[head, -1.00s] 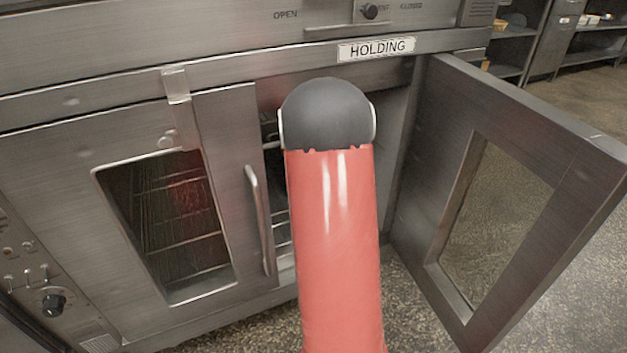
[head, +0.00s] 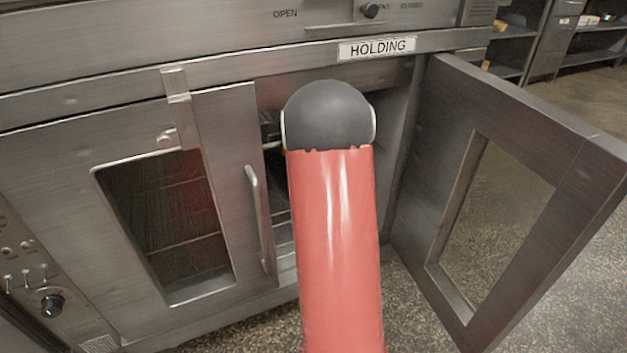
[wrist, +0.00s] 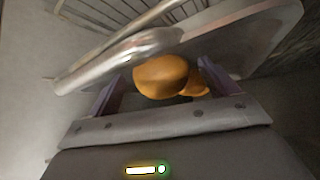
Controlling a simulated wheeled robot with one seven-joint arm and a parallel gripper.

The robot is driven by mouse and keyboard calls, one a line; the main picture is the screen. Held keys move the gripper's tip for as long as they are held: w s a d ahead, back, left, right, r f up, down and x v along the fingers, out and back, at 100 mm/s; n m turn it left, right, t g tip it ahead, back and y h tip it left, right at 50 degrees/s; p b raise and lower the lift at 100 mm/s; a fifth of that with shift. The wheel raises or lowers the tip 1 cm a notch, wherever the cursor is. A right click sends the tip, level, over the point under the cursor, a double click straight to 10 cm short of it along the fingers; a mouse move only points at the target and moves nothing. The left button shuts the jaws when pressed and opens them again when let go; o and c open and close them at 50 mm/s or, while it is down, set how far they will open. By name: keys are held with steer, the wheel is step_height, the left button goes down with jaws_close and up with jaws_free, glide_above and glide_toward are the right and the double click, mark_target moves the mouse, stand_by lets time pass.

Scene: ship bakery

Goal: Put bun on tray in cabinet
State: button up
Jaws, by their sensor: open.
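The cabinet (head: 120,200) is the steel unit labelled HOLDING, with its right door open and its left door shut. My arm reaches into the right opening and hides my gripper in the head view. In the wrist view my gripper (wrist: 158,74) is open. A golden-brown bun (wrist: 160,76) lies between and just beyond the fingers, with no clear grip on it. A second brown piece shows beside it at right; I cannot tell if it is separate. A shiny metal surface, apparently the tray (wrist: 245,32), lies behind the bun, with a thick rounded metal edge at left.
The open right door (head: 455,150) stands out to the right of my arm. The left door's handle (head: 258,215) is close on the left. Wire racks (wrist: 100,12) show at the top of the wrist view. Shelves (head: 512,52) stand at the far right.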

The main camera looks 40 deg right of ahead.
steer(key=p+v, duration=0.2)
steer(key=v, duration=1)
steer(key=shift+r+p, duration=0.1)
steer(key=shift+p, duration=0.25)
steer(key=shift+s, duration=0.1)
